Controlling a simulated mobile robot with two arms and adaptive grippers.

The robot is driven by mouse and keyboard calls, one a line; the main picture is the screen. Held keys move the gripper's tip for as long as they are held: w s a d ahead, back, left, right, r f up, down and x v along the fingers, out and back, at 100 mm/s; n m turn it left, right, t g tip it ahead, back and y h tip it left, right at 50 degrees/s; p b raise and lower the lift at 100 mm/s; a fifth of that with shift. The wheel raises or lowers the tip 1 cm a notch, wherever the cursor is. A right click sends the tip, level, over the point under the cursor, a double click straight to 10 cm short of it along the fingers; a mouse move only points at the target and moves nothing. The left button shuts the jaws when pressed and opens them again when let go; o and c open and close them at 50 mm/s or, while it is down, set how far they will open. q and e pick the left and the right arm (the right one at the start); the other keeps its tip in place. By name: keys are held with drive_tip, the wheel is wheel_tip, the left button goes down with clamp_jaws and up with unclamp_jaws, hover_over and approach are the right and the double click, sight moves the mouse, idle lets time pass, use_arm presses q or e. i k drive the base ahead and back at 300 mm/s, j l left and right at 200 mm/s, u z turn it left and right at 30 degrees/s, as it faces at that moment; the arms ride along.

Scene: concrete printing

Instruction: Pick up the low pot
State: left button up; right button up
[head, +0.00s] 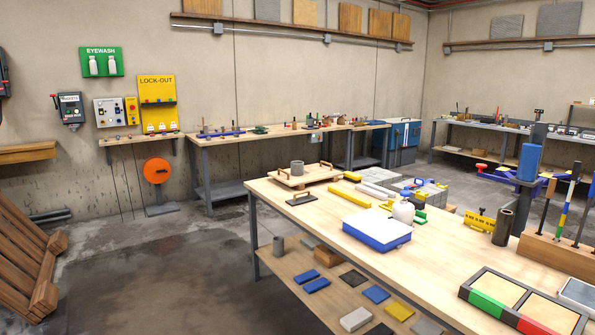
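A small grey round pot (297,168) stands upright on a wooden tray with handles (322,175) at the far left end of the wooden table. A taller dark cylinder (503,228) stands on the tabletop at the right. I cannot tell from this view which of these is the low pot. Neither of my grippers is in view.
The wooden table (270,191) runs from centre to lower right. A white bottle (403,211) and a blue-and-white box (377,231) are on it. A rack of upright tools (548,252) stands at its right. The floor to the left (150,275) is mostly clear.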

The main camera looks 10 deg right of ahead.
sight(296, 166)
drive_tip(key=i, duration=1.25)
drive_tip(key=j+u, duration=0.05)
drive_tip(key=j, duration=0.05)
